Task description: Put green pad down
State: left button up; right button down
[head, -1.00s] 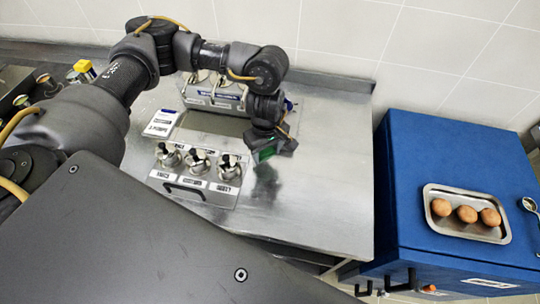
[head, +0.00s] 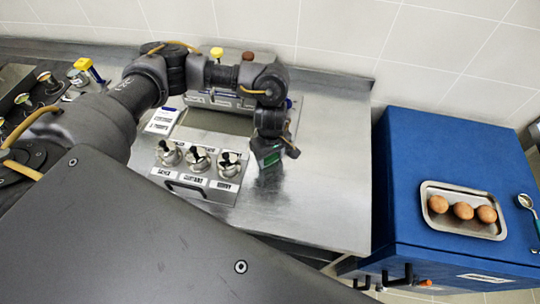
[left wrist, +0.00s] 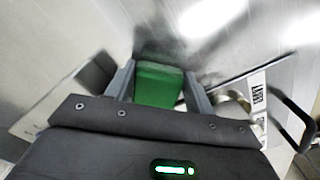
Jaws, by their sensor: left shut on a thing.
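The green pad (left wrist: 158,85) is between the two fingers of my left gripper (left wrist: 158,88) in the left wrist view. The fingers are shut on it, one at each side. In the head view the left gripper (head: 269,158) points down over the steel counter (head: 310,170), to the right of the labelled pots. A little green of the pad shows there at the gripper's tip. I cannot tell whether the pad touches the counter. My right gripper is not in view.
A blue cabinet (head: 440,150) stands right of the counter, with a metal tray (head: 460,228) of brown eggs and a spoon (head: 526,203). The counter's right part is bare.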

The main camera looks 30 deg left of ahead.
aim_at(270, 157)
pick_arm(q)
jog(key=o, duration=1.1)
jog(key=shift+f, duration=0.1)
jog(key=shift+r, duration=0.4)
notch_tip(270, 157, up, 12)
jog(key=shift+f+b, duration=0.2)
jog(key=shift+b, duration=0.8)
jog(key=shift+a, duration=0.15)
